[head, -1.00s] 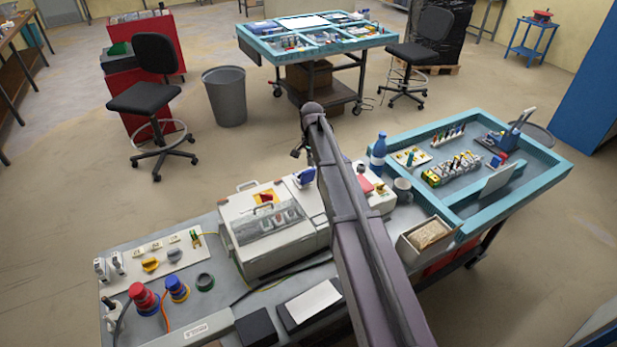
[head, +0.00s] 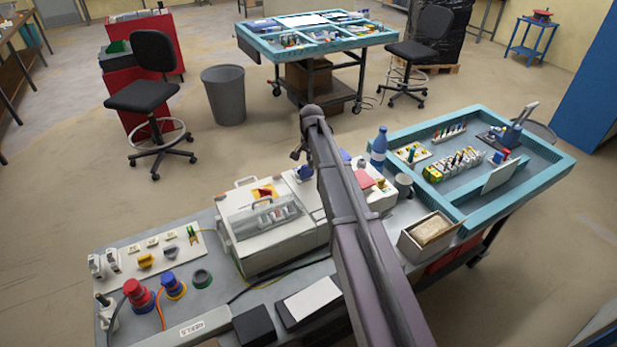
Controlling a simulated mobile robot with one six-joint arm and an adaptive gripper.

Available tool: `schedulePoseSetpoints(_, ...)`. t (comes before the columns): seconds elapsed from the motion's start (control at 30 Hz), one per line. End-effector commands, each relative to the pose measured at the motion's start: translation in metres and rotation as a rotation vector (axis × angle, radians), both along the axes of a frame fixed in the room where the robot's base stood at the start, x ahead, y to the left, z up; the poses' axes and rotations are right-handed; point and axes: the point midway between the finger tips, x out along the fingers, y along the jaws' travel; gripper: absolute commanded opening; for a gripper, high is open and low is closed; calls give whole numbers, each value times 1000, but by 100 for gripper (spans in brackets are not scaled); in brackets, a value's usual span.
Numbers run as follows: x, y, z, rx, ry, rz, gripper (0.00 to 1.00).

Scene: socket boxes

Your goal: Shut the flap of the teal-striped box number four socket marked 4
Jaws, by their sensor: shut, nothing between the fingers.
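A row of pale boxes runs along the back of the grey bench, partly behind my arm. One box has a raised blue flap (head: 305,173), just left of my arm. Another, right of the arm, has a red flap (head: 364,179) standing up. I cannot make out a teal stripe or a 4 on any of them, so I cannot tell which is box number four. My arm rises from the bottom and crosses the bench to a joint near the middle.
A large pale case with a clear lid (head: 262,218) stands left of my arm. A blue bottle (head: 379,148), a grey cup (head: 403,185) and an open cardboard box (head: 428,235) stand right of it. A teal-rimmed tray table (head: 560,172) adjoins at the right.

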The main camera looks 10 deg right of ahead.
Motion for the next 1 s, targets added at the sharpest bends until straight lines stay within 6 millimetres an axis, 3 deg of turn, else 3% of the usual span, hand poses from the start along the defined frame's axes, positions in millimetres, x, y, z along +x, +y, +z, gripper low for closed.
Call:
schedulePoseSetpoints(0.63,0,1,-8,0,0,1,0)
schedulePoseSetpoints(1.0,0,1,-33,0,0,2,0)
